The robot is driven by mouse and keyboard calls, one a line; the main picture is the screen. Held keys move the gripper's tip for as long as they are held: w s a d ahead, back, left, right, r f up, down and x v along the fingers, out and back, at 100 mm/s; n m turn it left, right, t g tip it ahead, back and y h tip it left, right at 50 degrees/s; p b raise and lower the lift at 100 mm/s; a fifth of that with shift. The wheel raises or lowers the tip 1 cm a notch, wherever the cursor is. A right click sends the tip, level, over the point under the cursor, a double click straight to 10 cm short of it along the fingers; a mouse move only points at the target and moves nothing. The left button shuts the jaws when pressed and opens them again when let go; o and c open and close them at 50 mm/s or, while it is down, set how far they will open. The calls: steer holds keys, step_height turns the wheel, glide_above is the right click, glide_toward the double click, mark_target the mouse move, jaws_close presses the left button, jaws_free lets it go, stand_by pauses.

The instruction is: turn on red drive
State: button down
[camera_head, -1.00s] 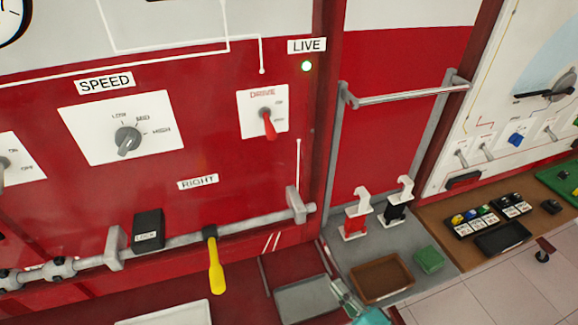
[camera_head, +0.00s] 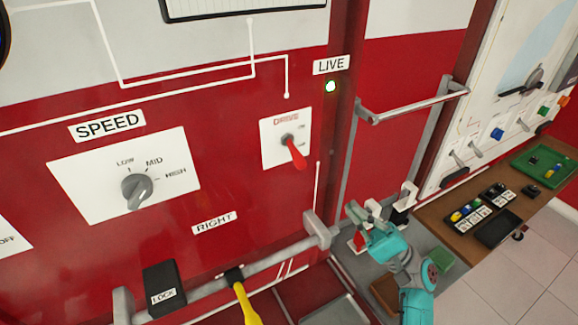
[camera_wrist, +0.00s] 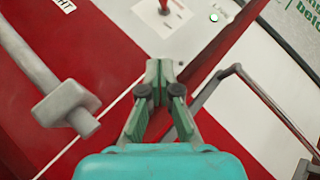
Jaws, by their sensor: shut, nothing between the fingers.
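The red drive switch (camera_head: 294,153) is a lever with a red tip on a white plate (camera_head: 271,151) labelled DRIVE. Its tip points down and to the right. It also shows at the top of the wrist view (camera_wrist: 165,6), partly cut off. My gripper (camera_head: 363,212) is shut and empty, low and to the right of the drive plate, in front of the panel. In the wrist view my gripper (camera_wrist: 159,68) points up toward the plate, apart from the lever.
A green LIVE lamp (camera_head: 331,86) is lit above the switch. The SPEED knob (camera_head: 137,188) is at left. A grey rail (camera_head: 285,255) with a yellow-handled lever (camera_head: 246,300) runs below. A grey handle bar (camera_head: 420,105) is at right. A brown bench (camera_head: 450,235) stands at far right.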

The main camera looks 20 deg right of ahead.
steer(key=shift+w+r+n+y, duration=0.1)
steer(key=shift+r+n+y, duration=0.2)
steer(key=shift+r+y, duration=0.15)
steer(key=shift+a+g, duration=0.1)
steer(key=shift+g, duration=0.2)
glide_toward(296, 154)
steer(key=shift+w+a+r, duration=0.6)
steer(key=shift+w+r, duration=0.1)
steer(key=shift+w, duration=0.15)
steer(key=shift+w+a+r, duration=0.65)
steer(key=shift+w+r, duration=0.05)
steer(key=shift+w, duration=0.15)
steer(key=shift+r+m+h, duration=0.1)
steer(key=shift+m+h, duration=0.15)
steer(key=shift+m, duration=0.15)
